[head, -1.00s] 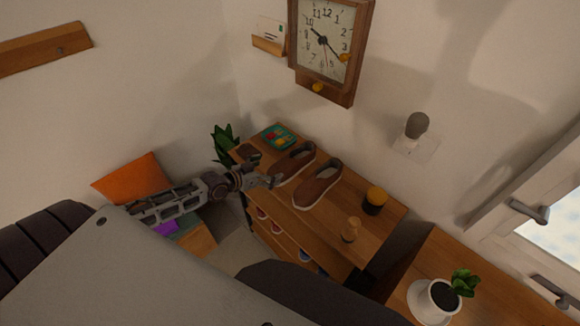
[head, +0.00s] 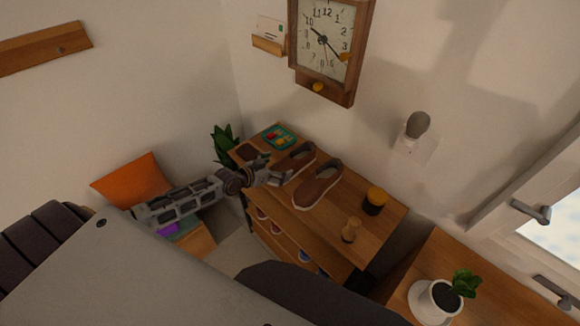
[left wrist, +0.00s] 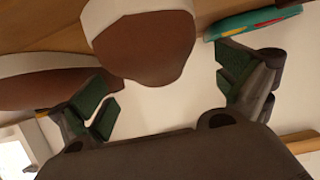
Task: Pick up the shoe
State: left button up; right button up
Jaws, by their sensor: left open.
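Two brown slip-on shoes with pale soles lie side by side on the wooden cabinet top: a left shoe (head: 293,162) and a right shoe (head: 318,184). My left gripper (head: 280,178) is at the cabinet's front edge, beside the toe of the left shoe. In the left wrist view, my left gripper (left wrist: 165,90) is open, its green-padded fingers spread wide. One brown shoe toe (left wrist: 145,45) shows between the fingers, a little beyond their tips. The other shoe (left wrist: 45,85) is partly behind the finger on the left. My right gripper is not in view.
A teal tray (head: 279,137) with coloured items lies behind the shoes; it also shows in the left wrist view (left wrist: 250,22). A dark jar with a yellow lid (head: 375,200) and a wooden shaker (head: 351,230) stand to the right. A plant (head: 223,146) is at the back left.

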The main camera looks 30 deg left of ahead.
aim_at(288, 165)
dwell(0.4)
pick_arm(q)
jog(key=shift+x, duration=2.6)
jog(key=shift+s+d+f, duration=0.15)
jog(key=c, duration=1.2)
jog(key=shift+c, duration=0.2)
jog(key=shift+r, duration=0.7)
jog(key=shift+c, duration=1.3)
jog(key=shift+r+p, duration=0.5)
jog(key=shift+r, duration=3.9)
